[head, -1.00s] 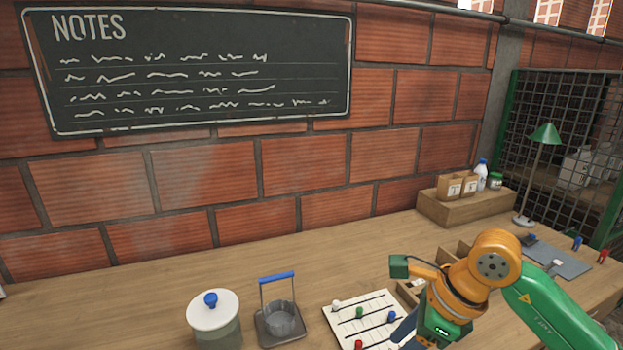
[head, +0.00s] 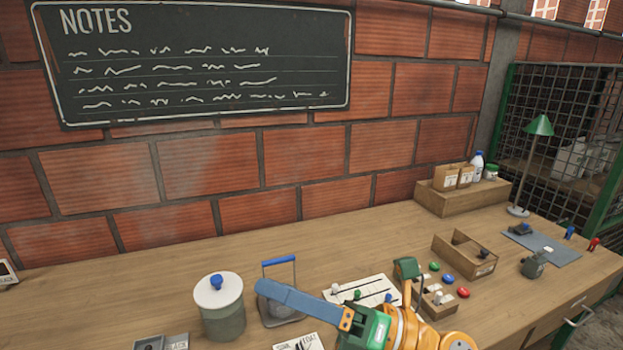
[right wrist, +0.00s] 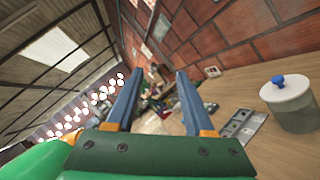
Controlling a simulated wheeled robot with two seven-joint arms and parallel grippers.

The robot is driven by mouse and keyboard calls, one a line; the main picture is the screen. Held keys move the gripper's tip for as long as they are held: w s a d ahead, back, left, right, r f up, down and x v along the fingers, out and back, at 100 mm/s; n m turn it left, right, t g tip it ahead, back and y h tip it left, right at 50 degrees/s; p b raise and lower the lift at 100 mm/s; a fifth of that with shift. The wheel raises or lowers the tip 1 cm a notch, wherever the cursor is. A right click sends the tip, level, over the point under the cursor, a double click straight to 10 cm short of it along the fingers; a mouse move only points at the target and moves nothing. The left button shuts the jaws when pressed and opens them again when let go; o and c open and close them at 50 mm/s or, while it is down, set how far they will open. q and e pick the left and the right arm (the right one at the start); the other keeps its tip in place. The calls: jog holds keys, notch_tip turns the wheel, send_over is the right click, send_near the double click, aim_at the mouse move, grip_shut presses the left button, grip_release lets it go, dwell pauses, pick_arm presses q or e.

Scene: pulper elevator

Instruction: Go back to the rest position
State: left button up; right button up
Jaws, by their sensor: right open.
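My right gripper (head: 264,289) reaches across the front of the bench in the head view, its blue finger pointing left. The finger passes in front of the metal basket with a blue handle (head: 278,262) and hides part of it. In the right wrist view the two blue fingers of the right gripper (right wrist: 157,75) stand wide apart with nothing between them, so it is open and empty. My left gripper is not in view.
A lidded pot with a blue knob (head: 217,292) stands left of the right gripper. A slotted white board (head: 350,284), an open wooden box (head: 465,262) and coloured knobs (head: 448,277) lie to the right. A green lamp (head: 539,126) stands at the back right.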

jog(key=w+d+f+m+t+h, duration=0.1)
jog(key=w+d+m+t+h, duration=0.3)
jog(key=d+m+t+h, duration=0.55)
jog(key=w+d+f+m+t+h, duration=0.15)
jog(key=w+m+t, duration=0.4)
jog(key=m, duration=0.85)
jog(key=s+d+f+m+g+h, duration=0.1)
jog(key=d+f+m+g+h, duration=0.1)
jog(key=d+f+m+h, duration=0.35)
jog(key=s+d+f+m+g+h, duration=0.1)
jog(key=s+d+f+m+h, duration=0.15)
jog(key=f+m+h, duration=0.5)
jog(key=s+d+f+m+g+y, duration=0.1)
jog(key=s+f+m+g+y, duration=0.25)
jog(key=s+f+g, duration=1.35)
jog(key=s+f+t+b, duration=0.1)
jog(key=s+f, duration=0.2)
jog(key=f, duration=0.9)
jog(key=s+f+t+b, duration=0.2)
jog(key=s+f, duration=0.1)
jog(key=f, duration=0.8)
jog(key=s+d+f+g+b, duration=0.1)
jog(key=s+d+f, duration=0.1)
jog(key=s+f, duration=0.9)
jog(key=shift+s+d+f, duration=0.15)
jog(key=shift+s+d, duration=0.1)
